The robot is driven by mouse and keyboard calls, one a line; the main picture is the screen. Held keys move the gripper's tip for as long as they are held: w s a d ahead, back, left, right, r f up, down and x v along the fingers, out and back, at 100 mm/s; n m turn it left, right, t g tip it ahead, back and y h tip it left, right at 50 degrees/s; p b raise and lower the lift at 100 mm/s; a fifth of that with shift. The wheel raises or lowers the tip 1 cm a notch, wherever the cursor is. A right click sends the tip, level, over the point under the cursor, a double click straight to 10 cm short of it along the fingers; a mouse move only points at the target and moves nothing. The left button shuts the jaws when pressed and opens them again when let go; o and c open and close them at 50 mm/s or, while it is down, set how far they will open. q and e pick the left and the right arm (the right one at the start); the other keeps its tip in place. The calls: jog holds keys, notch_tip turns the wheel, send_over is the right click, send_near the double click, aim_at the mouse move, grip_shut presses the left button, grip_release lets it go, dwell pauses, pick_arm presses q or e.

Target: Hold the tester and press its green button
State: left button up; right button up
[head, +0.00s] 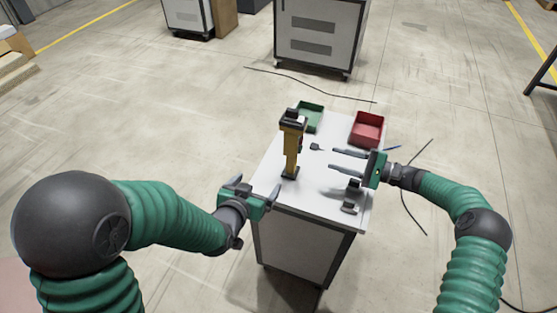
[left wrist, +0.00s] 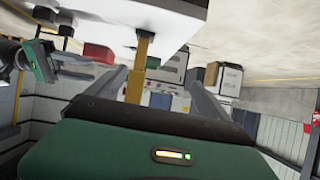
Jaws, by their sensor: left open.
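The tester (head: 291,150) is a yellow upright body with a black head and a dark foot, standing on the white table. I cannot make out its green button. My left gripper (head: 256,190) is open and empty at the table's near left edge, left of and nearer than the tester, apart from it. In the left wrist view the tester's yellow body (left wrist: 143,52) shows beyond and between the open fingers (left wrist: 156,72). My right gripper (head: 335,160) is open over the table's right side, its fingers pointing left towards the tester, not touching it.
On the table (head: 320,198) a green bin (head: 309,118) and a red bin (head: 367,129) stand at the back. Small dark parts lie near the middle (head: 316,147) and the front right (head: 350,207). Cables lie on the floor. A grey cabinet (head: 318,35) stands behind.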

aim_at(292, 132)
pick_arm(q)
jog(key=w+d+r+t+h, duration=0.2)
jog(key=w+d+r+t, duration=0.1)
jog(key=d+r+t, duration=0.3)
jog(key=shift+g, duration=0.4)
jog(key=x, duration=1.1)
jog(key=r+x, duration=0.1)
jog(key=x, duration=0.4)
jog(key=shift+w+a, duration=0.2)
jog(key=shift+r, duration=0.1)
pick_arm(e)
jog(key=shift+d, duration=0.15)
pick_arm(q)
jog(key=shift+c, duration=0.4)
grip_shut()
pick_arm(e)
grip_shut()
jog(key=shift+r, duration=0.1)
dwell(0.4)
